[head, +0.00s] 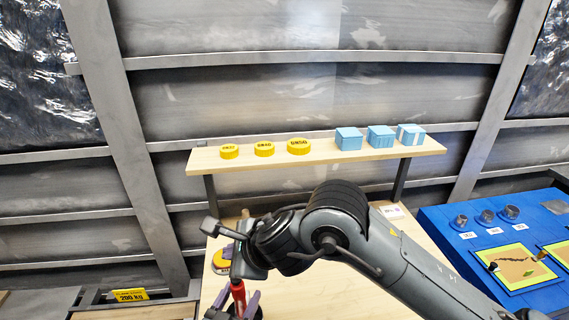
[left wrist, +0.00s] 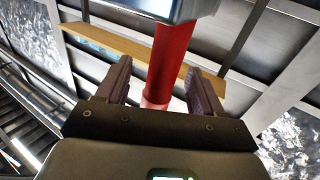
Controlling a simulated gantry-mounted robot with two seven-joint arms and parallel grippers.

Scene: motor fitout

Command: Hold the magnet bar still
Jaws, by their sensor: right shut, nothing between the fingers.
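The magnet bar, which I take to be the red rod (head: 239,296), stands nearly upright low in the head view. In the left wrist view the red rod (left wrist: 165,65) runs up between the fingers to a shiny grey block. My left gripper (head: 236,302) has its fingers either side of the rod, and a gap shows beside the left finger in the left wrist view (left wrist: 158,72). My right gripper (head: 231,252) is just above the rod, shut and empty; its fingertips are partly hidden. Whether it touches the rod's top I cannot tell.
A wooden shelf (head: 320,154) holds three yellow discs (head: 264,149) and three blue boxes (head: 381,137). The pale bench (head: 350,294) lies below, with a yellow-edged part (head: 219,266) near my right gripper. A blue table (head: 462,262) stands at right. My right arm crosses the bench.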

